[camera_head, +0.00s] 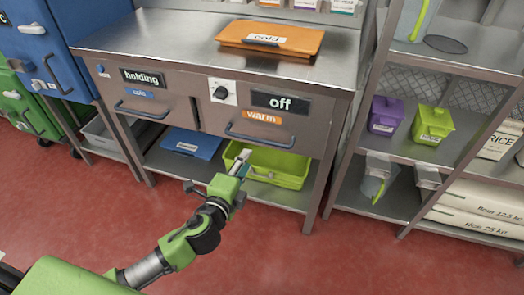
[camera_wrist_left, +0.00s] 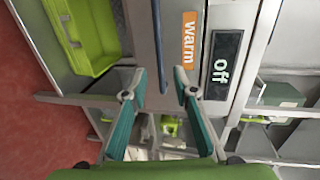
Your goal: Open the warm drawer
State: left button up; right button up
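The warm drawer (camera_head: 212,118) is in the right half of the steel counter and looks shut. It carries an orange "warm" label (camera_head: 262,117) and a dark blue bar handle (camera_head: 258,137). My left gripper (camera_head: 243,160) is in front of the drawer, just below the handle in the head view. In the left wrist view its two teal fingers (camera_wrist_left: 160,82) are spread apart with nothing between the tips. The handle (camera_wrist_left: 163,45) runs ahead of the gap between them. I cannot tell how far the fingertips are from it. My right gripper is in neither view.
The "holding" cold drawer (camera_head: 150,95) is to the left. An "off" display (camera_head: 281,103) and a knob (camera_head: 221,92) sit above the warm handle. A green bin (camera_head: 280,165) and blue lid (camera_head: 191,143) are on the shelf below. An orange "cold" lid (camera_head: 270,36) lies on the counter.

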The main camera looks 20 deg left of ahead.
aim_at(258, 141)
pick_arm(q)
jog(key=w, duration=0.3)
jog(key=w+f+b, duration=0.1)
jog(key=w, duration=0.3)
jog(key=w+f, duration=0.1)
jog(key=w, duration=0.3)
jog(key=shift+w+d+f, duration=0.1)
jog(key=shift+d+f, duration=0.05)
jog(key=shift+f, duration=0.05)
jog(key=shift+w+f+b, duration=0.15)
jog(key=shift+w+b, duration=0.15)
jog(key=shift+w, duration=0.45)
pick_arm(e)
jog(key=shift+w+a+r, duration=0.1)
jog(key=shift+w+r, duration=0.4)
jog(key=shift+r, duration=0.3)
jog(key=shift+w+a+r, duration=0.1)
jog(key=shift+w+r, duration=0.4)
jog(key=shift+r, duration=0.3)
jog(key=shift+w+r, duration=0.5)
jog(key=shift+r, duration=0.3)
pick_arm(q)
jog(key=shift+c, duration=0.4)
grip_shut()
